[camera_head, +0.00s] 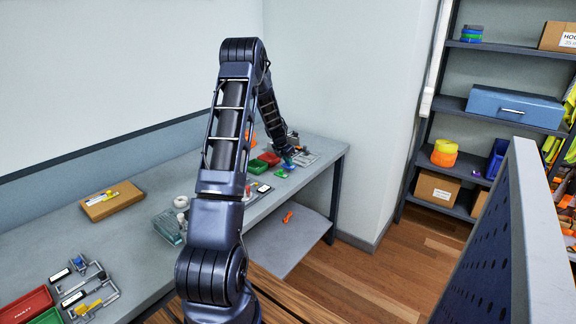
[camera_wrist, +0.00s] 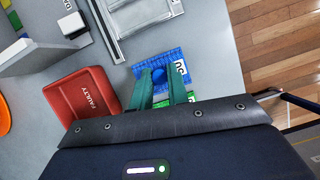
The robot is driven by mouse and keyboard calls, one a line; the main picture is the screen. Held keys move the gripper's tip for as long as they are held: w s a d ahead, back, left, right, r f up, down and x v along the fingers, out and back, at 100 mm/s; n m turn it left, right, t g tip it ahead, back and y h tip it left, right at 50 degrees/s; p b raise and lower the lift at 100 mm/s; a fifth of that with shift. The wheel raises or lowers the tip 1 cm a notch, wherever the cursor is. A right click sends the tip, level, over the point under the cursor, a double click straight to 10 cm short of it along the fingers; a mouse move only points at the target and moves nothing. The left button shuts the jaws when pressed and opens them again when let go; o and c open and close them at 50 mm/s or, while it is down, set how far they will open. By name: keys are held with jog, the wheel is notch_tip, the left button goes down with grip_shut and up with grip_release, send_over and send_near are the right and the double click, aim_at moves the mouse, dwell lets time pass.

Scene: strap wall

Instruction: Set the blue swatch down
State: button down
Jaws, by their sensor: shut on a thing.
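The blue swatch (camera_wrist: 172,58) is a flat woven-looking piece with a white label and a round blue knob. In the wrist view it lies at and just beyond my fingertips. My gripper (camera_wrist: 160,78) has green fingers, shut on the knob with one finger on each side. In the head view my gripper (camera_head: 288,155) is at the far right end of the bench, with the blue swatch (camera_head: 290,164) just under it. I cannot tell whether the swatch touches the bench. A green piece (camera_head: 281,173) lies close by, and green shows partly hidden between my fingers in the wrist view.
A red bin (camera_wrist: 84,95) marked FAULTY stands left of my fingers. A grey metal frame (camera_wrist: 140,22) lies beyond the swatch. The bench (camera_head: 120,235) ends at the right, above a wooden floor. An orange item (camera_head: 287,216) lies on the lower shelf.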

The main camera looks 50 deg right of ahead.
jog(key=shift+f, duration=1)
jog(key=shift+f, duration=0.1)
jog(key=c, duration=1.4)
grip_release()
jog(key=shift+o, duration=0.2)
jog(key=v, duration=1.2)
